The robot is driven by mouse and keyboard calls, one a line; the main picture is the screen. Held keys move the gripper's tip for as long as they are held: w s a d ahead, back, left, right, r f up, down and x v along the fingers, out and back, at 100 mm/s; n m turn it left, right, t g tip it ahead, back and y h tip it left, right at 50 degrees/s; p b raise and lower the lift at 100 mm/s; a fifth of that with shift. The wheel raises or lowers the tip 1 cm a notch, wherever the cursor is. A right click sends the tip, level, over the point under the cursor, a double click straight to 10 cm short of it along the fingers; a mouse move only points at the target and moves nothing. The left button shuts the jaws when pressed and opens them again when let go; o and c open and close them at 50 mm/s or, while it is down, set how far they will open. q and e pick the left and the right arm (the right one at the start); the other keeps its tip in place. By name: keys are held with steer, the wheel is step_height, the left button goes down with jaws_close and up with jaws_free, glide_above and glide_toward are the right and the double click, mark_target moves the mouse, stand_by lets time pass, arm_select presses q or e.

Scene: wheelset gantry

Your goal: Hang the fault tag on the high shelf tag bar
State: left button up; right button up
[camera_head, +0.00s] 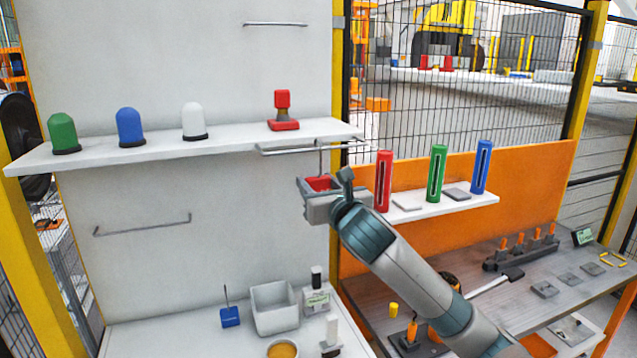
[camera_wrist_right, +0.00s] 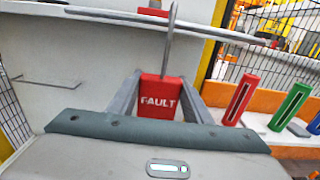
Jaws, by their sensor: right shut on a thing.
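The red fault tag (camera_wrist_right: 159,100), with FAULT printed in white, is held upright between the fingers of my right gripper (camera_wrist_right: 158,88). In the head view my right gripper (camera_head: 320,190) is below the right end of the high shelf (camera_head: 210,138), shut on the red tag (camera_head: 317,183). The tag's thin grey hook (camera_wrist_right: 171,38) stands up from its top and reaches the height of the tag bar (camera_head: 305,149) at the shelf's front. The bar also shows in the wrist view (camera_wrist_right: 110,17). I cannot tell whether the hook touches the bar. My left gripper is not in view.
Green (camera_head: 62,132), blue (camera_head: 130,126) and white (camera_head: 194,120) domes and a red block on a base (camera_head: 283,110) stand on the high shelf. Red, green and blue slotted holders stand on a small shelf (camera_head: 470,200) at right. Other bars (camera_head: 145,228) are on the wall.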

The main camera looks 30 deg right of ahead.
steer(key=shift+s+f, duration=0.1)
steer(key=shift+f, duration=0.25)
steer(key=o, duration=1.2)
steer(key=shift+c, duration=0.2)
steer(key=shift+s, duration=0.1)
